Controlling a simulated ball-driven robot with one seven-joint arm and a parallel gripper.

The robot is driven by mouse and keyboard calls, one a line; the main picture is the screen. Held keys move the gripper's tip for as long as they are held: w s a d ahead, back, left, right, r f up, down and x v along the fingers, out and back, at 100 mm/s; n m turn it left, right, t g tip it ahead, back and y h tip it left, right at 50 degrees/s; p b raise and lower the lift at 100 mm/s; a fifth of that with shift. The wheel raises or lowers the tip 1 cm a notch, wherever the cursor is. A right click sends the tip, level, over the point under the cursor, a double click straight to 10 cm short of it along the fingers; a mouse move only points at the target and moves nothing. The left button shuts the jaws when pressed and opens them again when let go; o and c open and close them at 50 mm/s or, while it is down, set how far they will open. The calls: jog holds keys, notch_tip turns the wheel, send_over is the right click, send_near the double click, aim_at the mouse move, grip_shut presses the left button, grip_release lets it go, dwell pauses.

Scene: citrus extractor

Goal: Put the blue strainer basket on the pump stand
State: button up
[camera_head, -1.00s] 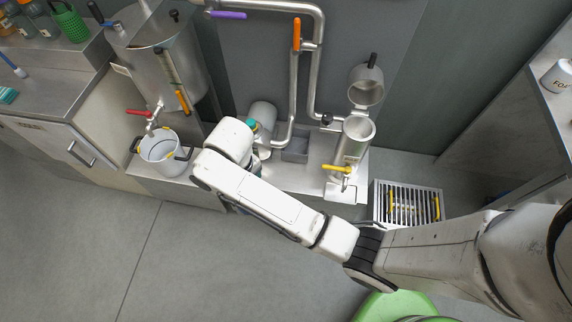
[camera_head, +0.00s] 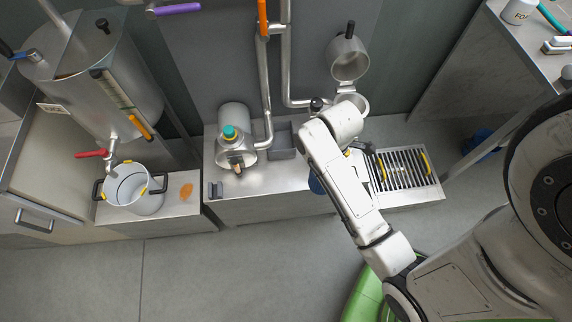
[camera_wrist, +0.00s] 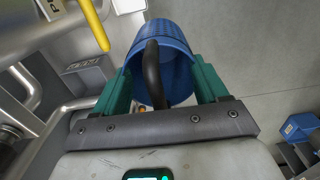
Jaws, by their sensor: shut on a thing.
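The blue strainer basket (camera_wrist: 165,45) is between the green fingers of my gripper (camera_wrist: 160,82) in the wrist view. Its dark curved handle (camera_wrist: 152,75) rises between the fingers, and my gripper is shut on the basket. In the head view only a sliver of blue (camera_head: 316,184) shows beside my arm, at the front edge of the steel pump stand (camera_head: 270,207). My arm hides my gripper there. The pump (camera_head: 234,140) with a teal cap sits on the stand's left part.
A steel strainer housing (camera_head: 351,101) with its lid (camera_head: 348,58) swung up is partly behind my arm. A slatted grate (camera_head: 402,170) is to the right. A white pot (camera_head: 133,188) stands on the left ledge. A yellow lever (camera_wrist: 95,25) is close to the basket. Floor in front is clear.

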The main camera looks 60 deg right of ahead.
jog(key=w+d+f+b, duration=0.1)
jog(key=w+f, duration=1.2)
jog(key=shift+b, duration=0.35)
jog(key=shift+w+f, duration=0.1)
jog(key=shift+f, duration=0.1)
jog(key=o, duration=1.4)
